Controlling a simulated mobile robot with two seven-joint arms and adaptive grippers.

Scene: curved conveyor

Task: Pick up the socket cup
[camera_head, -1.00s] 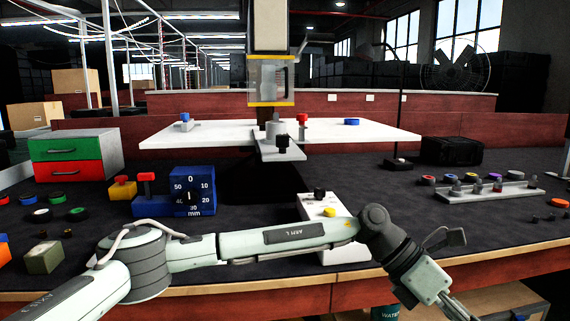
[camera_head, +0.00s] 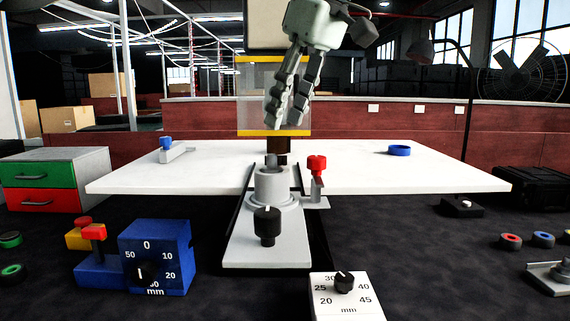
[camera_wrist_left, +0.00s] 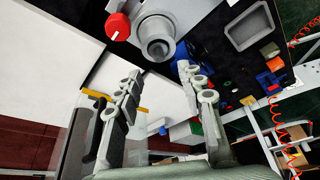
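A grey, hollow-topped cylinder, which looks like the socket cup (camera_head: 272,186), stands upright on a grey plate (camera_head: 252,250) in the middle of the head view. In the left wrist view the cup (camera_wrist_left: 156,38) shows its round opening, just beyond the fingertips. My left gripper (camera_head: 283,121) hangs above and apart from the cup, fingers pointing down. In the left wrist view my left gripper (camera_wrist_left: 159,70) has its two fingers well apart, with nothing between them. My right gripper is not in view.
A red knob (camera_head: 316,164) stands close right of the cup, and a black knob (camera_head: 267,222) in front. A clear guard with a yellow edge (camera_head: 272,133) is behind the gripper. White wings (camera_head: 420,170) spread to both sides. A blue dial box (camera_head: 172,245) stands front left.

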